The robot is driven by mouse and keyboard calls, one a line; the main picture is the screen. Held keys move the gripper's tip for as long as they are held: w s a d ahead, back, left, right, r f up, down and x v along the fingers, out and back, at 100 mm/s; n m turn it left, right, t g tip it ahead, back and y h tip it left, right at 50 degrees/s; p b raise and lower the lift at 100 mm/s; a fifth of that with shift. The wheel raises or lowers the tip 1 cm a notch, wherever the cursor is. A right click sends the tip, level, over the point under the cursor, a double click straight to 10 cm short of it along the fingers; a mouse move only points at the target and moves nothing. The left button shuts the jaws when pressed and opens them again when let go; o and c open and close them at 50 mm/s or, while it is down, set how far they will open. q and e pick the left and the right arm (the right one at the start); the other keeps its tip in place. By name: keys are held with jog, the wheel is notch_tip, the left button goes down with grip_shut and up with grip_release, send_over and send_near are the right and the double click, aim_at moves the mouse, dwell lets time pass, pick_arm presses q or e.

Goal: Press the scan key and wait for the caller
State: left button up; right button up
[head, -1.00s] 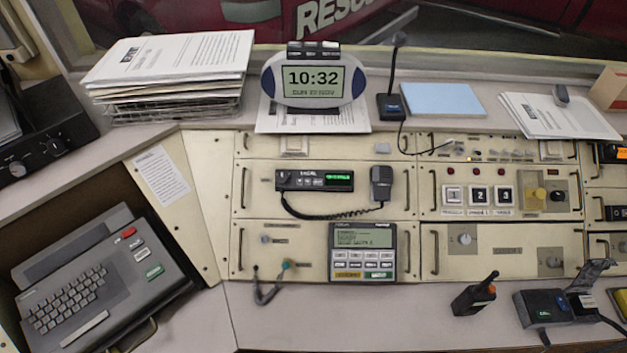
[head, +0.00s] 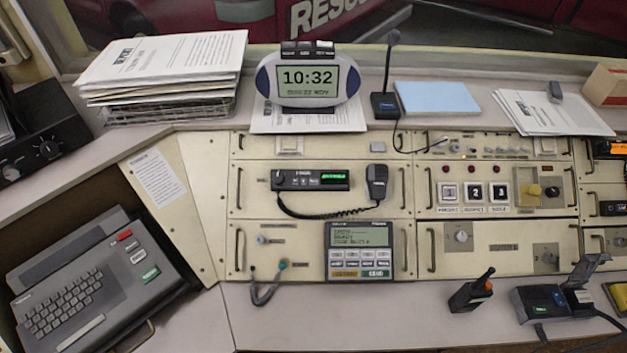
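A keypad unit (head: 359,251) with a lit greenish screen and rows of white, orange and green keys is set in the lower middle of the console panel. Its screen shows several lines of text. Above it is a black radio (head: 311,180) with a green lit display and small buttons. Its hand microphone (head: 377,182) hangs at the right on a coiled cord. Key labels are too small to read, so I cannot tell which key is scan. Neither of my grippers is in view.
A clock (head: 310,80) reading 10:32 and a desk microphone (head: 386,100) stand on the back ledge. A keyboard terminal (head: 90,285) is at lower left. A handheld radio (head: 471,293) and a black open-lidded device (head: 560,300) stand on the front desk, which is clear at its middle.

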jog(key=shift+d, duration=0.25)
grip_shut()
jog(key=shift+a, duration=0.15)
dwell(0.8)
